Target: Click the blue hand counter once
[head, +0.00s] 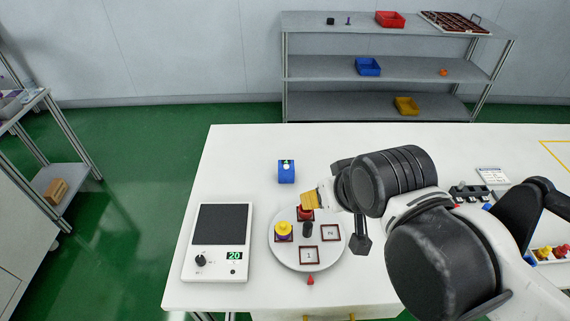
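The blue hand counter (286,172) is a small upright blue block with a pale and green top. It stands on the white table, behind the round turntable. My gripper (322,201) is to its right and nearer, above the turntable's back right part. The gripper is seen mostly from behind, and my dark wrist hides much of it. An orange-yellow piece (309,198) shows at its left end; I cannot tell if it is part of the gripper or a separate thing. The finger opening cannot be made out. The gripper appears apart from the counter.
The round turntable (278,255) carries a yellow piece (284,229), a red piece (305,213) and square-framed spots. A scale (190,265) showing 20 stands at left. Small parts lie at right beyond my arm. The table left of and behind the counter is clear.

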